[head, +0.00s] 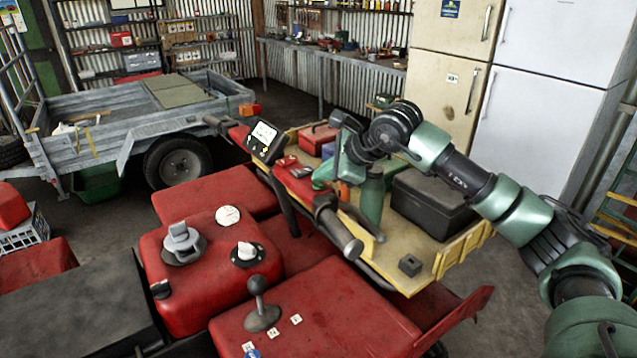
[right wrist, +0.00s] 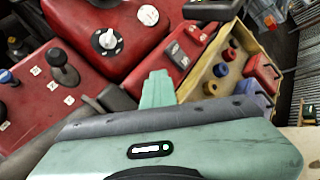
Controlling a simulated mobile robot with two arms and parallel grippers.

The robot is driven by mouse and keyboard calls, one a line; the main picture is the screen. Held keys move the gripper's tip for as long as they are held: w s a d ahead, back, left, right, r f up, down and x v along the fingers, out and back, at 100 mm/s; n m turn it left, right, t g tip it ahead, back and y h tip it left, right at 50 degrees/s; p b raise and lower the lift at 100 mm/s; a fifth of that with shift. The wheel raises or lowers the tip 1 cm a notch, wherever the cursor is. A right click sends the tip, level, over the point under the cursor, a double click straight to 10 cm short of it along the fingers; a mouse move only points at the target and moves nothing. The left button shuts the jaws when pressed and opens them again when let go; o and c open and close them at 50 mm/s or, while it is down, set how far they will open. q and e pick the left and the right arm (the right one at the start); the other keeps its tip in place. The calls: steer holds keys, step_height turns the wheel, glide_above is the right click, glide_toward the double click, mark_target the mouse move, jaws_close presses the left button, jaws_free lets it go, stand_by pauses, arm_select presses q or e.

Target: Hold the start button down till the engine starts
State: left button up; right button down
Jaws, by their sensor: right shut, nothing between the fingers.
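The red quad's handlebar runs across the middle of the head view, with a red control panel (head: 299,183) and a lit gauge display (head: 263,134). The panel also shows in the right wrist view (right wrist: 184,50). I cannot make out the start button; it may be hidden by my fingers or too small. My right gripper (head: 320,184) points down at the panel beside the black right grip (head: 338,232). It is shut and empty. In the right wrist view its green fingers (right wrist: 157,78) overlap the panel's edge; contact is unclear. My left gripper is out of view.
The red tank (head: 192,278) with caps and a black-knobbed lever (head: 258,295) is near. A yellow tray (head: 420,262) beyond the handlebar holds a black case (head: 432,203) and a red box (head: 318,138). A trailer (head: 100,130) and fridges (head: 545,95) stand behind.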

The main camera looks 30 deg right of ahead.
mark_target(322, 186)
stand_by(0.5)
steer(key=shift+r+p, duration=0.55)
steer(key=shift+r, duration=0.3)
steer(key=shift+r+p, duration=1.65)
steer(key=shift+r, duration=0.95)
steer(key=shift+f, duration=0.1)
